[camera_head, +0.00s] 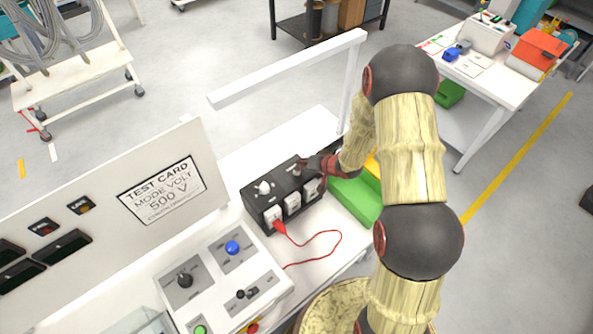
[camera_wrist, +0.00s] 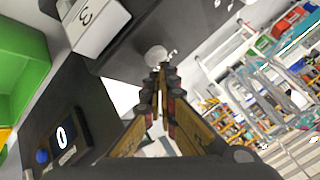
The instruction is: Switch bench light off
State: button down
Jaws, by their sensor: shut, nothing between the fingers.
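The bench light is a white bar (camera_head: 290,68) on a post above the white bench. Whether it is lit I cannot tell. A black box (camera_head: 262,206) with white sockets on its front stands on the bench below. A white knob (camera_head: 264,187) sits on its top. In the wrist view my gripper (camera_wrist: 160,70) is shut and empty. Its tips are close to a white knob (camera_wrist: 156,55) on a dark surface; whether they touch I cannot tell.
A red plug (camera_head: 280,226) with a red cable is in a front socket. A green bin (camera_head: 355,196) stands right of the box. A panel with a test card (camera_head: 160,190) and a control box with a blue button (camera_head: 232,247) stand to the left.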

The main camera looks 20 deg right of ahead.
notch_tip(320, 180, up, 6)
jog(key=p, duration=0.6)
dwell(0.4)
